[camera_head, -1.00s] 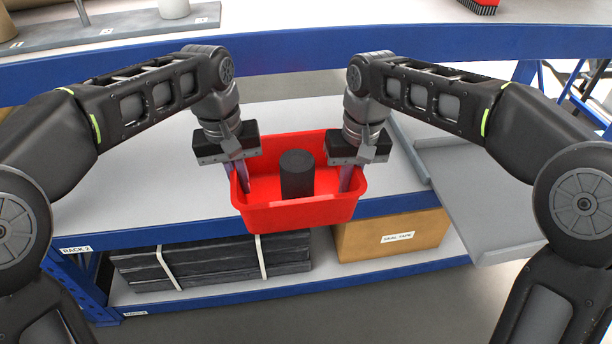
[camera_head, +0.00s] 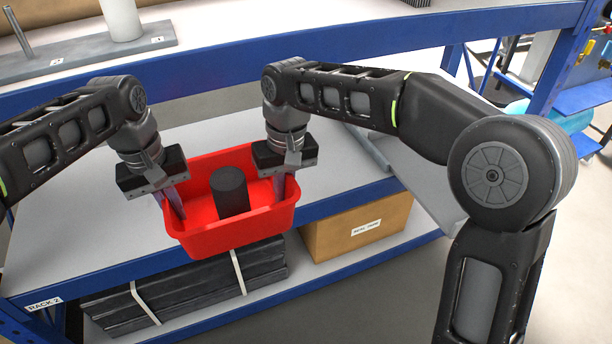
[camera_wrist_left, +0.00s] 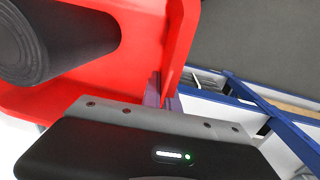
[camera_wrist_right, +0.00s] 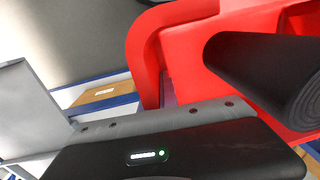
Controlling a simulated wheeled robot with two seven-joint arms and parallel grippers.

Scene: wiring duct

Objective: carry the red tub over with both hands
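The red tub (camera_head: 222,238) is at the middle of the head view, in front of the shelf's blue front edge in the picture. A dark cylinder (camera_head: 229,190) stands inside it. My left gripper (camera_head: 174,205) is shut on the tub's left wall, and my right gripper (camera_head: 281,188) is shut on its right wall. The tub looks about level. The left wrist view shows the tub wall (camera_wrist_left: 182,40) at the fingers, and the right wrist view shows the opposite wall (camera_wrist_right: 143,60). The fingertips are partly hidden by the walls.
The white shelf (camera_head: 75,205) has free room left of the tub. A grey tray-like surface (camera_head: 428,200) lies to the right, partly behind my right arm. Below are strapped dark bars (camera_head: 185,290) and a cardboard box (camera_head: 345,238). A higher shelf with a blue edge (camera_head: 215,70) runs behind.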

